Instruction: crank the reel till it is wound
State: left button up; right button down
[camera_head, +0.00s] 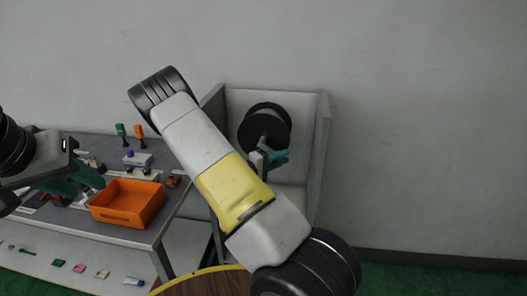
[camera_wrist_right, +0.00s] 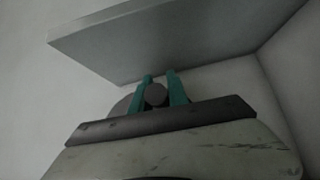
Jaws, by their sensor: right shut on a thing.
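The reel (camera_head: 258,122), a black drum with a dark round face, is mounted on the pale back panel of a grey open box. My right gripper (camera_head: 272,159) is in front of the reel's lower part, with teal fingers partly hidden by my own arm. In the right wrist view its two teal fingers (camera_wrist_right: 162,92) are shut around a round grey crank handle (camera_wrist_right: 155,95), seen end-on. The rest of the crank is mostly hidden. My left gripper (camera_head: 82,182) is over the side table, away from the reel; its finger gap is unclear.
The box's side wall (camera_head: 321,150) stands close to the right of the reel. A grey table (camera_head: 185,165) at left carries an orange bin (camera_head: 127,204) and several small items. A round wooden table edge (camera_head: 205,284) is at the bottom.

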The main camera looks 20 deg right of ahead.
jog(key=shift+f, duration=0.1)
jog(key=shift+w+a+f+m+y, duration=0.3)
jog(key=shift+a+f+m+y, duration=0.3)
jog(key=shift+y, duration=0.25)
jog(key=shift+w+a+f+m+y, duration=0.35)
jog(key=shift+a+f+m+y, duration=0.2)
jog(key=shift+m+y, duration=0.25)
jog(key=shift+w+a+f+m+y, duration=0.3)
jog(key=shift+a+f+m+y, duration=0.3)
jog(key=shift+y, duration=0.25)
jog(key=shift+d, duration=0.1)
jog(key=c, duration=1.3)
grip_release()
jog(key=v, duration=0.7)
jog(key=shift+a+r, duration=0.15)
jog(key=shift+a, duration=0.15)
